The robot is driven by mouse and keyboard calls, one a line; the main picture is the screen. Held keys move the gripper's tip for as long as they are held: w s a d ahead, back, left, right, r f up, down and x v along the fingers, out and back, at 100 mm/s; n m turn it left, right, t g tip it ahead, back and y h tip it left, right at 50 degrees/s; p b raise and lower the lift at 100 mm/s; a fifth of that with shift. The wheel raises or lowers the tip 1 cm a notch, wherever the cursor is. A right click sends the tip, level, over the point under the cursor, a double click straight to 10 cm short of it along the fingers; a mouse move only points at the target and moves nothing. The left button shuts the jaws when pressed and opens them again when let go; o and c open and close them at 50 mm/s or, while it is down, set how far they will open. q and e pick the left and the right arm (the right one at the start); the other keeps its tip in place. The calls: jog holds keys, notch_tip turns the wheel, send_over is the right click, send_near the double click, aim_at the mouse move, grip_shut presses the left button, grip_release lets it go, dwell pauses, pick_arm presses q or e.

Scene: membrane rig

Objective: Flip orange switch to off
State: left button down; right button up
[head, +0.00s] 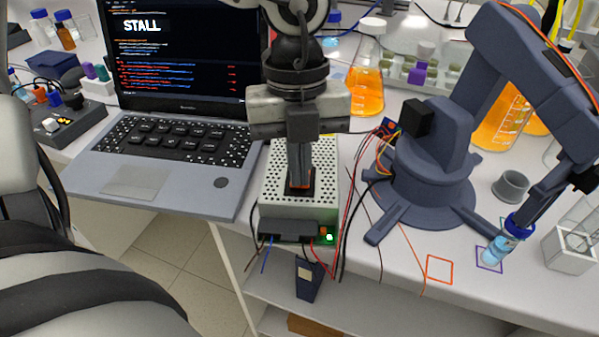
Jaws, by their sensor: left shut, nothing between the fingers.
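A pale metal box with a perforated top (270,192) sits at the table's front edge. My left gripper (300,186) comes down from above, shut and empty, with its fingertips at the box top. A dark switch with a little orange-red at its edge (313,181) shows around the fingertips. They hide most of it, so its tilt and whether they touch it cannot be told. A small orange part (323,230) and a lit green light (329,238) are on the box's front. My right gripper is not in view.
A laptop (150,180) showing "STALL" stands left of the box. A blue-grey desktop robot arm (430,170) stands close on the right, near a blue-capped vial (503,245). Red and black wires run beside the box. Orange-filled flasks (366,90) stand behind.

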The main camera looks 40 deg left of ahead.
pick_arm(q)
jog(key=shift+f, duration=0.1)
jog(key=shift+r+p, duration=1.55)
jog(key=shift+r, duration=1.95)
